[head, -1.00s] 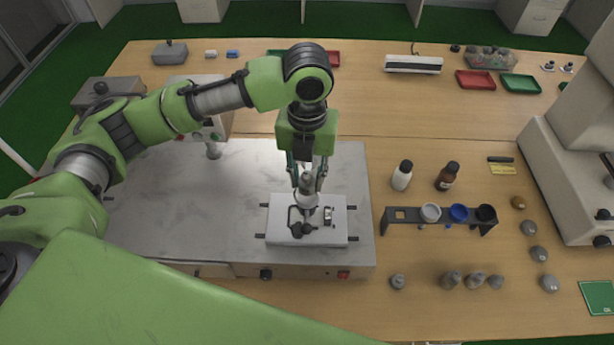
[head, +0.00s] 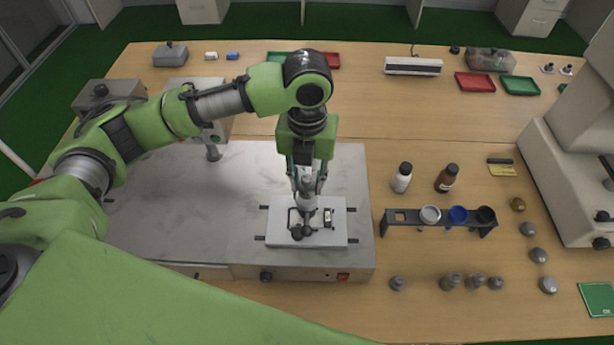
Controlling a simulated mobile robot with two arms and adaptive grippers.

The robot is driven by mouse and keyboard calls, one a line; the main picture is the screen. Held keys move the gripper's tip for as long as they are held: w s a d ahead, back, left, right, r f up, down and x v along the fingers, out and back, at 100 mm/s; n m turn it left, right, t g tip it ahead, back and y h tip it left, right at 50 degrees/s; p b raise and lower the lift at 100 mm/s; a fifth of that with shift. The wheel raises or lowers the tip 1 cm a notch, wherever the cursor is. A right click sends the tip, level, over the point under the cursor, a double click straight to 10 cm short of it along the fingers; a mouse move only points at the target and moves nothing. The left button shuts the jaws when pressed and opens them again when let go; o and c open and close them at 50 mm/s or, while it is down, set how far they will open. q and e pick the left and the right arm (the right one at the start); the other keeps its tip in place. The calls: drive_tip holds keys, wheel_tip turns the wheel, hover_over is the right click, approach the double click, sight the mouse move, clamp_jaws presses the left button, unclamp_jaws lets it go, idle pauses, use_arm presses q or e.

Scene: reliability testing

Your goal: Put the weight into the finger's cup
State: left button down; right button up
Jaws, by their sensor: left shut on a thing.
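My left gripper (head: 306,184) points down over the white plate (head: 332,237) on the grey metal machine. It is shut on a small grey weight (head: 307,180). The weight is directly above or at the finger's light cup (head: 306,201); I cannot tell whether the two touch. The finger device (head: 304,226), with dark clamps, stands on the white plate below. The gripper's fingers partly hide the weight. My right gripper does not show.
A dark rack (head: 438,219) with white, blue and black cups stands right of the machine (head: 200,240). Several grey weights (head: 474,281) stand at the front right. A white bottle (head: 402,177) and a brown bottle (head: 447,178) stand behind the rack.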

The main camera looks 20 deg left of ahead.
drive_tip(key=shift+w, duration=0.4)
use_arm(q)
drive_tip(key=shift+f, duration=0.1)
drive_tip(key=shift+f, duration=0.45)
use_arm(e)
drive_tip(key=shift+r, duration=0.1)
use_arm(q)
drive_tip(key=shift+f, duration=0.2)
drive_tip(key=shift+f, duration=0.35)
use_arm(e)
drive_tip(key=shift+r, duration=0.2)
use_arm(q)
drive_tip(key=shift+f+p, duration=0.2)
drive_tip(key=shift+p, duration=0.2)
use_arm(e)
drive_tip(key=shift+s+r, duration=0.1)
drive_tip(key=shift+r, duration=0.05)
